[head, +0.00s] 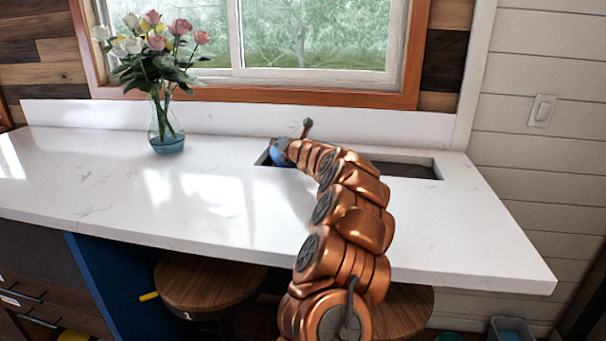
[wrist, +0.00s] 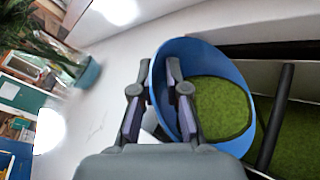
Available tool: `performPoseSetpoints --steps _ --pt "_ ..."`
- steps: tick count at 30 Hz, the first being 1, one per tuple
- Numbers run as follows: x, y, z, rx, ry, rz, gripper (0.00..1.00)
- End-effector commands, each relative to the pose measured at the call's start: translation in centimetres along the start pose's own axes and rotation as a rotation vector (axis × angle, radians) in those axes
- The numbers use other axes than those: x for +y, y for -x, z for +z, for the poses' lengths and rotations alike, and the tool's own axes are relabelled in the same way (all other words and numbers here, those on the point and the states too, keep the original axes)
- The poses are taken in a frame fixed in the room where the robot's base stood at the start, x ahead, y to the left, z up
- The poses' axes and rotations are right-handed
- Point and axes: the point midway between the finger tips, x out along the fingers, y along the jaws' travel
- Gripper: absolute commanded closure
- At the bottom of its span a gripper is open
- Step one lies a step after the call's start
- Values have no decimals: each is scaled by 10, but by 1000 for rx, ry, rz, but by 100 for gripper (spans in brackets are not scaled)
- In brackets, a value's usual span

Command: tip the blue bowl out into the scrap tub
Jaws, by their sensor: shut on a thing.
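The blue bowl (wrist: 200,56) fills the middle of the wrist view, with a green mass (wrist: 220,108) inside it. My gripper (wrist: 158,78) is shut on the bowl's near rim, one finger outside and one inside. In the head view, my gripper (head: 284,144) is at the left end of the sink opening, and a small part of the bowl (head: 279,156) shows there, mostly hidden by my arm. I cannot pick out the scrap tub for certain.
A sink opening (head: 405,169) is set in the white counter (head: 235,215). A tap (head: 307,127) stands behind it. A glass vase (head: 166,135) of flowers stands to the left. Wooden stools (head: 210,285) are below. A grey bin (head: 511,328) stands on the floor at the lower right.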

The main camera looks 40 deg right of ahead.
Motion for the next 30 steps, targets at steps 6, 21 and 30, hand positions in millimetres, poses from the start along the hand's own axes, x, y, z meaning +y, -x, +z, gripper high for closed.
performPoseSetpoints --steps 6,21,30 --pt "-1 1 3 -5 -21 7 100" --pt "-3 3 8 -13 -74 25 100" --pt "-5 4 12 -18 -104 34 100"
